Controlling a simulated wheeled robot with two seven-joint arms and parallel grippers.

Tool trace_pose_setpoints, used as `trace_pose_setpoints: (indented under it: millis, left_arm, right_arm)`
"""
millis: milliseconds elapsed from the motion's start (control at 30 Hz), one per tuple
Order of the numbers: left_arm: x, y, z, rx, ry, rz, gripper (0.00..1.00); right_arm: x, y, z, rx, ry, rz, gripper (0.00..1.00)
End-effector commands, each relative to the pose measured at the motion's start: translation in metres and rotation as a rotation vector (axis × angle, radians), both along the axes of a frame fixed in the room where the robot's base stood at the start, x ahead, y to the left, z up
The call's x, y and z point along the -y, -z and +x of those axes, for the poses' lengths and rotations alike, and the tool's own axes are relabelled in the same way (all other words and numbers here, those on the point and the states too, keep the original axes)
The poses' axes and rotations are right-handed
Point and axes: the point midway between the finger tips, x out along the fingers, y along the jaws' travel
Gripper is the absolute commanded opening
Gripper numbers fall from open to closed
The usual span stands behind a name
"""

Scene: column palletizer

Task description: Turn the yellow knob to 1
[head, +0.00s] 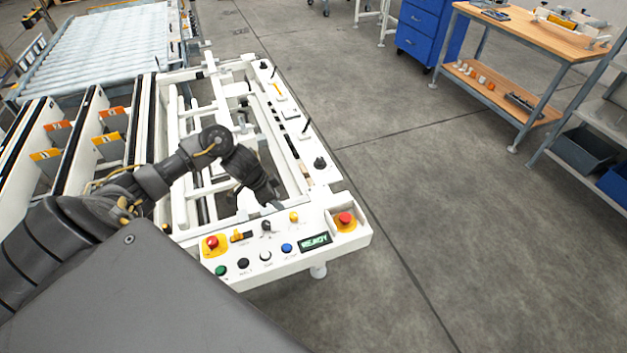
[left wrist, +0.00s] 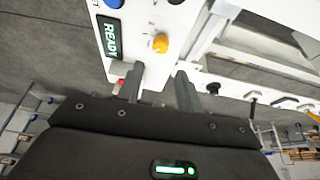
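The small yellow knob (head: 294,216) stands on the white control panel (head: 328,262), left of the red button at the panel's right end. It also shows in the left wrist view (left wrist: 160,43), just beyond the fingertips. Its number marks are too small to read. My left gripper (left wrist: 160,71) is open, with its two fingers apart and nothing between them. The knob lies ahead of the gap, and the fingers do not appear to touch it. In the head view the left gripper (head: 272,197) hangs above the frame just behind the panel. My right gripper is not in view.
The panel carries a READY display (head: 315,241), a red button on yellow at the right (head: 345,219), another red button at the left (head: 212,242), a black knob (head: 266,226) and several small push buttons. The white machine frame lies behind. Open floor is at the right.

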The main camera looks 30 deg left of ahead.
Motion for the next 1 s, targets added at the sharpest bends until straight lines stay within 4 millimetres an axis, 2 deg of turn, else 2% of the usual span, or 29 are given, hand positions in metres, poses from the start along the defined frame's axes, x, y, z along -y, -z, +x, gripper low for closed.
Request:
trace_pose_setpoints:
  millis: [33,133,333,533,800,1000]
  left_arm:
    - [-0.001,0.000,-0.001,-0.001,0.000,0.001,0.39]
    - [0.000,0.000,0.000,-0.001,0.002,0.000,0.50]
    - [0.010,0.009,0.009,-0.001,0.015,-0.002,0.50]
    - [0.018,0.041,0.020,-0.004,0.014,-0.004,0.50]
    - [0.026,0.083,0.033,-0.002,0.012,-0.001,0.50]
    - [0.029,0.098,0.039,0.000,0.013,0.000,0.50]
  right_arm:
    - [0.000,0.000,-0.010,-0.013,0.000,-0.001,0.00]
    - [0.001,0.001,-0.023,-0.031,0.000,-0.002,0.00]
    - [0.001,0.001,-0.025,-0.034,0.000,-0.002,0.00]
    - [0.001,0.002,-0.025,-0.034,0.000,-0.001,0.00]
    - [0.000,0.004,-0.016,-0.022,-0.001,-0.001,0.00]
    - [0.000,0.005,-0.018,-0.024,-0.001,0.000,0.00]
